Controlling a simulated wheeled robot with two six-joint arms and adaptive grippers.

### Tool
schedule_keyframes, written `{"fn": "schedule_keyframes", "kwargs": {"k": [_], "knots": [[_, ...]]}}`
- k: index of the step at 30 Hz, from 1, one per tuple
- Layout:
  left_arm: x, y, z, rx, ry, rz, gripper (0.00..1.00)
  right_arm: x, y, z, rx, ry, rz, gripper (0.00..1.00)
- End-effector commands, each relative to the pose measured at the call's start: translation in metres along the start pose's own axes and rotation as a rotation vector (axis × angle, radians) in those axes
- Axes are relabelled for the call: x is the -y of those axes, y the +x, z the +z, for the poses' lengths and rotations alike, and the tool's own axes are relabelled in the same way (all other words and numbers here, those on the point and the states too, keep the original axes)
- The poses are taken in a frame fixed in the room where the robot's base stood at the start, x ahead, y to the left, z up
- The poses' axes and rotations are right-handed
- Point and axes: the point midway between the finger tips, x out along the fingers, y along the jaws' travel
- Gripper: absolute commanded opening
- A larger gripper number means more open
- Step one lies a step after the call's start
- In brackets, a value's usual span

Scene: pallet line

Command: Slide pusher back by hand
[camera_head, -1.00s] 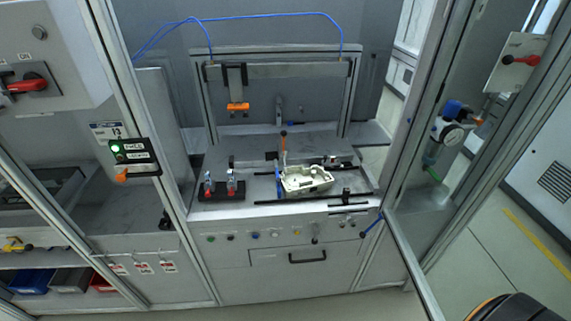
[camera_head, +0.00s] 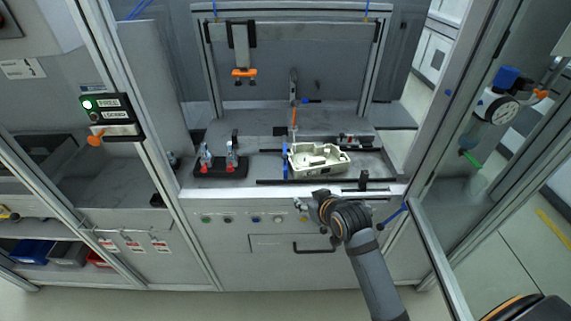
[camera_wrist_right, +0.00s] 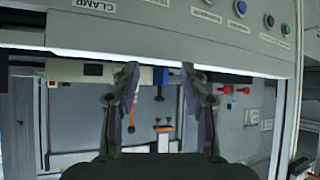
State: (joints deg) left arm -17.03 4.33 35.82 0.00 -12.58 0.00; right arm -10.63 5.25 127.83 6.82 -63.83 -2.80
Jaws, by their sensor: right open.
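A blue upright plate (camera_head: 285,160), which looks like the pusher, stands against the left side of a beige cast housing (camera_head: 318,158) on the station's work surface. A lever with an orange handle (camera_head: 294,118) rises just behind them. My right gripper (camera_head: 304,205) is in front of the station's front panel, below and nearer than the housing, and touches neither the plate nor the housing. In the right wrist view my right gripper (camera_wrist_right: 158,85) is open, with nothing between its fingers. My left gripper is not in view.
Two red-tipped clamps sit on a black block (camera_head: 221,170) left of the housing. Dark rails (camera_head: 300,181) run along the front of the work surface. A front panel with buttons (camera_head: 254,219) and an open door frame (camera_head: 440,255) at right border the arm's space.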

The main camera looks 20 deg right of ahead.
Motion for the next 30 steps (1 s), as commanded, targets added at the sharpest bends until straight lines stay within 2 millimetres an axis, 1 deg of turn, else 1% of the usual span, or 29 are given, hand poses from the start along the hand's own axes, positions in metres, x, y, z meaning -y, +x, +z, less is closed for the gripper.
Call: {"fn": "schedule_keyframes", "kwargs": {"k": [1, 3, 6, 7, 9, 14, 17, 24, 27, 30], "knots": [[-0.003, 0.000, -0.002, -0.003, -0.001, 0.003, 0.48, 0.000, 0.004, -0.023, -0.059, 0.003, -0.005, 0.45], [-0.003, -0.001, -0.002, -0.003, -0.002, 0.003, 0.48, 0.000, 0.008, -0.051, -0.136, 0.008, -0.013, 0.45], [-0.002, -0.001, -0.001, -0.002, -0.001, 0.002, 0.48, 0.000, 0.011, -0.079, -0.214, 0.011, -0.020, 0.45], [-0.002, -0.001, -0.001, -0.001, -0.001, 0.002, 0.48, 0.000, 0.011, -0.085, -0.231, 0.012, -0.021, 0.45], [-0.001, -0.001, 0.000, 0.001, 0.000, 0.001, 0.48, 0.000, 0.012, -0.092, -0.250, 0.014, -0.023, 0.45], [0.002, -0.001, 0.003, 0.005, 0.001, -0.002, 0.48, 0.000, 0.017, -0.094, -0.252, 0.015, -0.023, 0.45], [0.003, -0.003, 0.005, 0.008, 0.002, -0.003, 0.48, 0.000, 0.032, -0.099, -0.251, 0.016, -0.023, 0.45], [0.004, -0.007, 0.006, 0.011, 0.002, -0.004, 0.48, 0.001, 0.082, -0.111, -0.250, 0.015, -0.023, 0.45], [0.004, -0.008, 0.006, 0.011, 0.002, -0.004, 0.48, 0.002, 0.098, -0.114, -0.250, 0.015, -0.023, 0.45], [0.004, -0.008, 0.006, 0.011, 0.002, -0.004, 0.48, 0.002, 0.108, -0.117, -0.250, 0.014, -0.023, 0.45]]}}
